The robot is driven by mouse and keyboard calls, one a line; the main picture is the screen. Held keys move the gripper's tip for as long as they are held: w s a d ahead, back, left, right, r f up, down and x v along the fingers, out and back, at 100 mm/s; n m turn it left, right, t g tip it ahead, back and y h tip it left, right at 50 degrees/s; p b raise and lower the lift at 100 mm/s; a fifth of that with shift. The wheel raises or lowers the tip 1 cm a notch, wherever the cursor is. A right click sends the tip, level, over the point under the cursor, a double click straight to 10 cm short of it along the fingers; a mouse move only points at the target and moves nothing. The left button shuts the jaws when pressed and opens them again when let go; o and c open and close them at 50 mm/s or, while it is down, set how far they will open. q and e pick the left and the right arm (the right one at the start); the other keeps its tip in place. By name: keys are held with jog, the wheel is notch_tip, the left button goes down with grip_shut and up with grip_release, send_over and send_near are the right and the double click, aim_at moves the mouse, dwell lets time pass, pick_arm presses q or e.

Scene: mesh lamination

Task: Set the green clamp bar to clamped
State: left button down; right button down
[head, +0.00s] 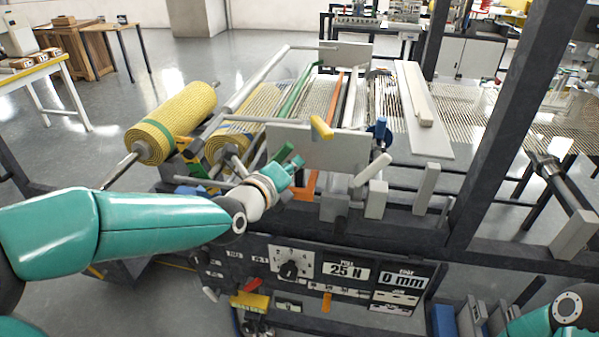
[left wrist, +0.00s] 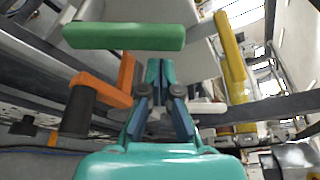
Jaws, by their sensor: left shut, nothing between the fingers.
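The green clamp bar (head: 298,92) runs across the machine at a slant, behind the grey upright plate. A green handle (head: 283,152) sticks out at the near side, just beside my left gripper (head: 296,168). In the left wrist view the green handle (left wrist: 125,37) lies level across the upper left, just beyond and left of the fingertips of my left gripper (left wrist: 160,64). The fingers are together with nothing between them. I cannot tell whether they touch the handle. My right gripper is not in view.
A yellow handle (head: 321,128) and a grey plate (head: 345,150) stand close to the left gripper. An orange lever (left wrist: 125,75) with a dark grip is close by in the left wrist view. A yellow mesh roll (head: 172,122) lies at left. A control panel (head: 340,280) sits below.

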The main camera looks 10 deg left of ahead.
pick_arm(q)
jog(key=shift+a+r, duration=0.25)
jog(key=shift+a, duration=0.15)
